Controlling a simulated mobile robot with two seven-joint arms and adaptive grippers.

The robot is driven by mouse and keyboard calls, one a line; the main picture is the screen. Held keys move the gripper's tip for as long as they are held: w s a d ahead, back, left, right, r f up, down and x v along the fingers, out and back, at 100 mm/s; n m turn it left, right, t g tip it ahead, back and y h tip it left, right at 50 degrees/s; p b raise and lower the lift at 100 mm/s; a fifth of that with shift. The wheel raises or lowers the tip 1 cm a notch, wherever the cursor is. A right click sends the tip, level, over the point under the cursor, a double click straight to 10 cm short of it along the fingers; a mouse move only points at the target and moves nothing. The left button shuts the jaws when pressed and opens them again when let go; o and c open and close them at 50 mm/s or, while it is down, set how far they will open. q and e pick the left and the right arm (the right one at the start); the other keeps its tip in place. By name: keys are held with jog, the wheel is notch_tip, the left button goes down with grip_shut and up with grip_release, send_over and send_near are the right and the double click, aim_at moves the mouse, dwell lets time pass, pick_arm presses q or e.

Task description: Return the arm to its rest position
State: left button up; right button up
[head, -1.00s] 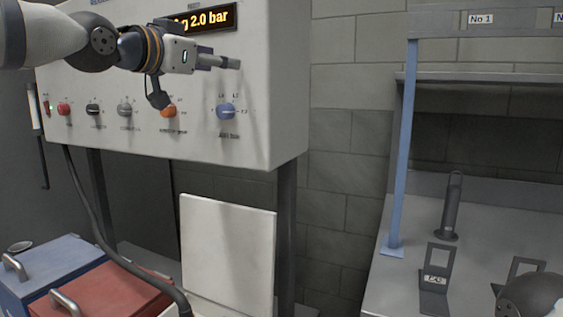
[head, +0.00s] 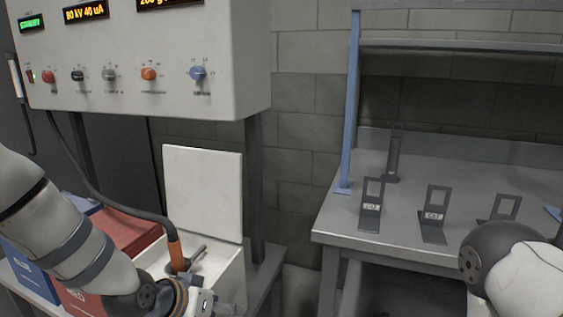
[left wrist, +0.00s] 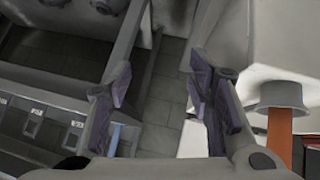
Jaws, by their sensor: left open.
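My left arm comes in from the left in the head view and reaches down to the bottom edge. My left gripper (head: 228,307) is low, in front of the open white box (head: 226,268), and partly cut off by the frame. In the left wrist view my left gripper (left wrist: 160,92) shows its two dark fingers spread apart with nothing between them. My right arm's rounded links show at the lower right of the head view; its gripper is out of view.
An orange-handled hose end (head: 175,252) stands in the white box, close to my left wrist. A control panel (head: 130,98) with several knobs hangs above. A red box (head: 128,233) lies left. A grey bench (head: 335,222) with several stands is at right.

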pick_arm(q)
jog(key=s+a+f+n+g+y, duration=0.1)
jog(key=s+a+f+g, duration=0.1)
jog(key=s+f, duration=0.65)
jog(key=s+a+f+n+g+y, duration=0.1)
jog(key=s+a+f+g, duration=0.15)
jog(key=s+f, duration=0.65)
jog(key=s+a+g+y, duration=0.1)
jog(key=s+a+g, duration=0.1)
jog(key=s, duration=0.8)
jog(key=s+a+r+n+g+y, duration=0.1)
jog(key=s+a, duration=0.3)
jog(key=s, duration=0.6)
jog(key=shift+s+g+y, duration=0.3)
jog(key=shift+s+g, duration=0.05)
jog(key=shift+g, duration=0.1)
